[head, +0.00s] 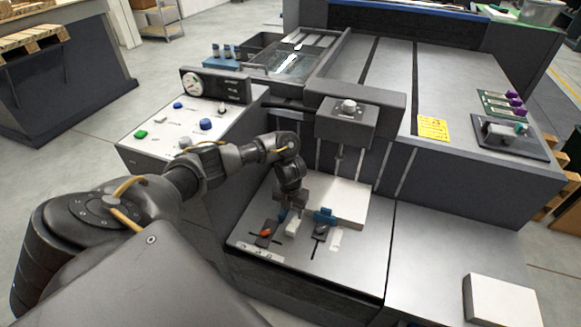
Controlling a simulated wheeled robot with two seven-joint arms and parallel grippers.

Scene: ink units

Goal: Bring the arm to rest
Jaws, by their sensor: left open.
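My left arm (185,180) reaches in from the left across the front of the machine. Its gripper (292,213) points down over the grey work plate (270,246), with its fingers open. A small white block (292,228) stands on the plate just below the fingertips; I cannot tell whether they touch it. My right gripper is not in view.
An orange-topped part (265,232) and a dark lever (319,232) flank the white block. A grey press head (347,122) overhangs. Another white stack (500,300) lies right.

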